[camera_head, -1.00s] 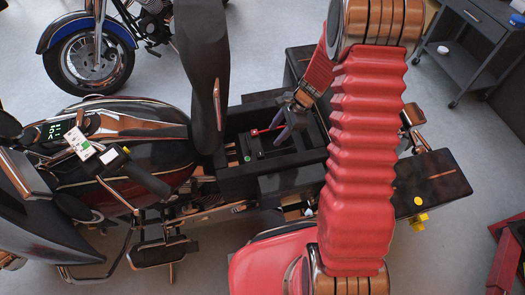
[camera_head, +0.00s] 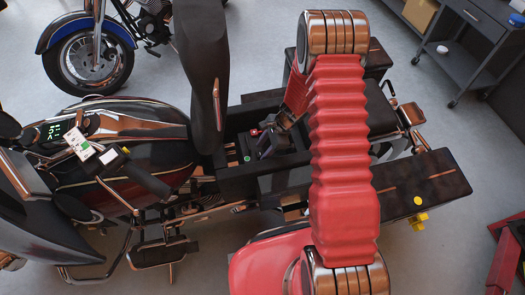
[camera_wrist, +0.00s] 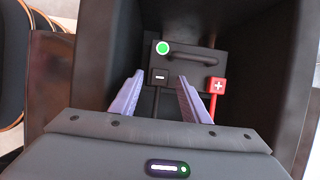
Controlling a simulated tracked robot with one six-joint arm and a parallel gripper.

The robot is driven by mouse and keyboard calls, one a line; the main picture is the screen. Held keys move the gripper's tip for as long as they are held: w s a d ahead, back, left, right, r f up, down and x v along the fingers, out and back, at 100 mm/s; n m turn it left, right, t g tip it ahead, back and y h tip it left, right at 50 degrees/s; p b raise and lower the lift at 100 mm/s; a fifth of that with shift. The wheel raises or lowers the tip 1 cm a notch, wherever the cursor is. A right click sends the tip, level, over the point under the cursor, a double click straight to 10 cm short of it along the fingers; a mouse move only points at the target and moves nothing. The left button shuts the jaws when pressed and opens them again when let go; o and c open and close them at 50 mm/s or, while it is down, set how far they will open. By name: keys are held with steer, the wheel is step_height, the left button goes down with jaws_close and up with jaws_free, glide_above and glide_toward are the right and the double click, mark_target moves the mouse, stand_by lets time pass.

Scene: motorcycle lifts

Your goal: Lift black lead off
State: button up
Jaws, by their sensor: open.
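The black lead (camera_wrist: 160,77), a square clamp marked with a minus sign, sits on the battery (camera_wrist: 190,48), and its cable runs down toward me. The red lead (camera_wrist: 217,86), marked with a plus sign, is to its right and also shows in the head view (camera_head: 255,132). My gripper (camera_wrist: 160,82) is open, its two purple fingers either side of the black lead in the picture. I cannot tell whether they touch it. In the head view my gripper (camera_head: 266,143) is down in the battery bay and hides much of the battery and the black lead.
Dark walls of the bay (camera_wrist: 105,60) stand close around the battery. The raised seat (camera_head: 205,70) stands upright left of the bay. A black handle (camera_wrist: 195,58) crosses the battery top, beside a green round mark (camera_wrist: 162,47). A dark pannier (camera_head: 420,185) lies to the right.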

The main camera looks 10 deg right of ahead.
steer(key=shift+x, duration=0.8)
jaws_close()
